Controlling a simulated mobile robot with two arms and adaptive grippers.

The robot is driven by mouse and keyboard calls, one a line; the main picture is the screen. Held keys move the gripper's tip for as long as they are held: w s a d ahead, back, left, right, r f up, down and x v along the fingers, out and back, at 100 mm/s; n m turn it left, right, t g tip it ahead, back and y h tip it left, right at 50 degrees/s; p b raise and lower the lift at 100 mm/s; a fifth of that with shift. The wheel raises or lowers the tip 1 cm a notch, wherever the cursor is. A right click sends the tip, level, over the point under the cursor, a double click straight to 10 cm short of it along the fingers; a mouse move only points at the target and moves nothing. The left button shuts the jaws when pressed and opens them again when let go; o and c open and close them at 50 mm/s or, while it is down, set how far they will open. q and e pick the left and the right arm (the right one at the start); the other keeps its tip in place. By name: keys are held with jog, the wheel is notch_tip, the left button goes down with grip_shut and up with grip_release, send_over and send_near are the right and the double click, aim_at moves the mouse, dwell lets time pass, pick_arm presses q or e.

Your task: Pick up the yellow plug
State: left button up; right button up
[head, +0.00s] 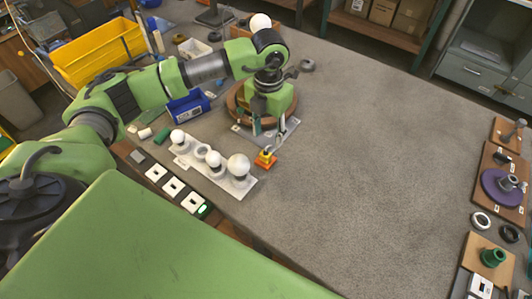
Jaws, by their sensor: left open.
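Whether a fingertip touches the plug is too small to tell. My right gripper is not in view.
A white holder (216,173) with several bulbs stands left of the plug. A round brown base (235,103) and a blue bin (188,107) are behind. Boards with lamp parts line the right edge, including a purple disc (503,188). The table's middle is clear.

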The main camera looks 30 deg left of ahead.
aim_at(267, 152)
pick_arm(q)
notch_tip(267, 152, down, 3)
jog(key=shift+r, duration=0.1)
jog(key=shift+s+f+p, duration=0.1)
jog(key=shift+f+p, duration=0.2)
jog(key=shift+p, duration=0.2)
jog(key=f, duration=0.1)
jog(key=f+p, duration=0.2)
jog(key=shift+s+f, duration=0.25)
jog(key=shift+w+f, duration=0.1)
jog(key=shift+f, duration=0.5)
jog(key=c, duration=1.1)
jog(key=shift+c, duration=0.4)
jog(key=shift+r, duration=0.1)
